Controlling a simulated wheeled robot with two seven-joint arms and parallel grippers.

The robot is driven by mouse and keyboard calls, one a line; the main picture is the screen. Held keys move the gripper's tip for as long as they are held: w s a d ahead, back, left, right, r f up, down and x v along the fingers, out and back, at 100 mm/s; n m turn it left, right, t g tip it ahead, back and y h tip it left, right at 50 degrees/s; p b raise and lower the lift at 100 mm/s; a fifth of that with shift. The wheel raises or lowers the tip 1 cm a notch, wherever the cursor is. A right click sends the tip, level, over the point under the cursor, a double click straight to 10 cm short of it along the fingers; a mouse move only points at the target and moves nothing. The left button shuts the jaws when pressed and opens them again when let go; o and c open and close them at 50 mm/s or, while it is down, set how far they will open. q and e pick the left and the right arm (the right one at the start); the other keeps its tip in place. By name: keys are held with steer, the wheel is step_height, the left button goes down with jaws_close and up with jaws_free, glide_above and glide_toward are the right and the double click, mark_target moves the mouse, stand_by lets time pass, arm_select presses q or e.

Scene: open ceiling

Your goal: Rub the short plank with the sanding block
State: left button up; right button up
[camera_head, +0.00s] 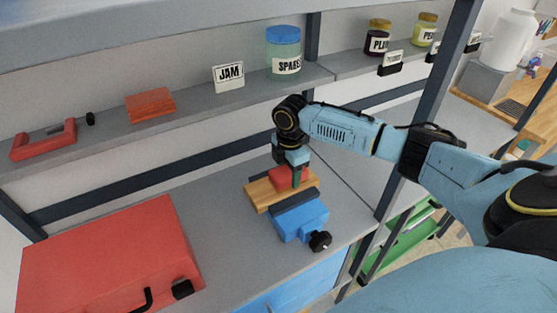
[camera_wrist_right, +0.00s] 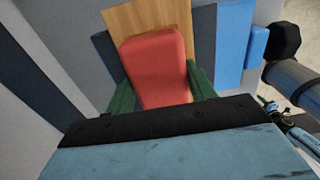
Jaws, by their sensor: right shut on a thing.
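The short plank (camera_head: 262,194) is light wood and lies held in a blue vise (camera_head: 298,222) on the grey workbench. My right gripper (camera_head: 292,178) points down over the plank, its green fingers shut on the red sanding block (camera_head: 280,178). The block is on or just above the plank's top; I cannot tell whether they touch. In the right wrist view the sanding block (camera_wrist_right: 157,68) sits between the green fingers, with the plank (camera_wrist_right: 150,19) beyond it and the vise (camera_wrist_right: 231,45) to the right. My left gripper is not in view.
A red toolbox (camera_head: 105,255) stands at the left of the bench. The shelf above holds a red clamp-like tool (camera_head: 43,140), an orange-red block (camera_head: 150,105), a JAM sign (camera_head: 229,76) and jars (camera_head: 283,55). The vise's black knob (camera_head: 320,241) juts toward the front edge.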

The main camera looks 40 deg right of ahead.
mark_target(275, 176)
steer(key=d+b, duration=0.2)
steer(key=d, duration=0.1)
steer(key=shift+s+d+f, duration=0.1)
steer(key=shift+s+f, duration=0.05)
steer(key=shift+s, duration=0.05)
steer(key=shift+d+b, duration=0.2)
steer(key=shift+b, duration=0.3)
steer(key=shift+a+r+p, duration=0.25)
steer(key=shift+a+p, duration=0.5)
steer(key=shift+a, duration=0.4)
steer(key=a+p, duration=0.2)
steer(key=a, duration=0.1)
steer(key=a+p, duration=0.1)
steer(key=a, duration=0.1)
steer(key=shift+w+a+p, duration=0.1)
steer(key=shift+w+p, duration=0.2)
steer(key=shift+w, duration=0.05)
steer(key=shift+a+r+p, duration=0.15)
steer(key=shift+a+p, duration=0.05)
steer(key=shift+p, duration=0.15)
step_height(275, 176, up, 2)
steer(key=shift+r+p, duration=0.1)
steer(key=shift+p, duration=0.7)
step_height(275, 176, up, 3)
steer(key=p, duration=0.3)
steer(key=shift+d+r+p, duration=0.1)
steer(key=shift+r+p, duration=0.05)
steer(key=shift+p, duration=0.25)
steer(key=shift+r+p, duration=1.05)
steer(key=shift+r, duration=0.05)
